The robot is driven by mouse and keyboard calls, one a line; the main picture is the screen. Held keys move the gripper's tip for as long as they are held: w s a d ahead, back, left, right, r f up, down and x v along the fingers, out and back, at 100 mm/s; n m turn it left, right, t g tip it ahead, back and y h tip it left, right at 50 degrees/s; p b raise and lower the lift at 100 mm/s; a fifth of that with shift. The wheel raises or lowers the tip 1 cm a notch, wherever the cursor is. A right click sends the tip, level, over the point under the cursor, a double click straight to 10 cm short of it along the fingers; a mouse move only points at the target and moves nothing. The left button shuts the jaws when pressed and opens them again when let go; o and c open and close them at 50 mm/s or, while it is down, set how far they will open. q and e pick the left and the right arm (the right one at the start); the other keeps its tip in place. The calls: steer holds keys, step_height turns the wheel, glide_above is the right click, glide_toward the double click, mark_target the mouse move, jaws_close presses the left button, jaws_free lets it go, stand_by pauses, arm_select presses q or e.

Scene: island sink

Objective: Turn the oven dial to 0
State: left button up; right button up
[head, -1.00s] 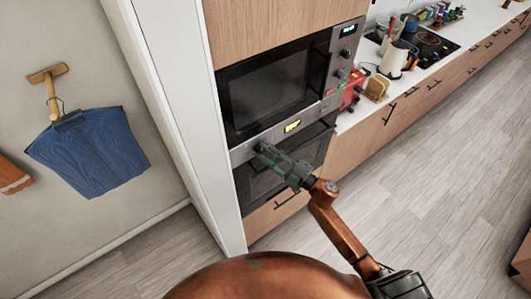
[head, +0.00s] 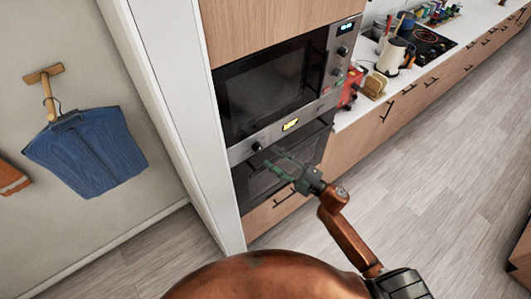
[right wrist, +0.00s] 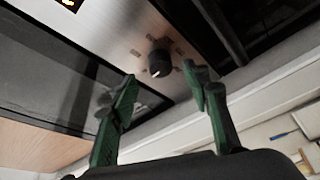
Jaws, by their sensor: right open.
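The oven dial (head: 257,146) is a small dark knob on the left part of the oven's steel control panel, left of the lit yellow display (head: 290,124). In the right wrist view the dial (right wrist: 160,63) is black with a pale mark on its lower edge, and small markings surround it on the panel. My right gripper (head: 275,163) is open and empty, just below and right of the dial in the head view. In the right wrist view its green fingers (right wrist: 160,95) are spread apart, with the dial beyond the gap, not touched. My left gripper is not in view.
The oven door (head: 270,180) with dark glass lies below the panel, and a microwave (head: 270,90) is above it. A white wall edge (head: 170,110) stands close left. The counter at right holds a kettle (head: 391,56) and a red toaster (head: 349,88).

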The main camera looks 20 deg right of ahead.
steer(key=v, duration=0.7)
stand_by(0.3)
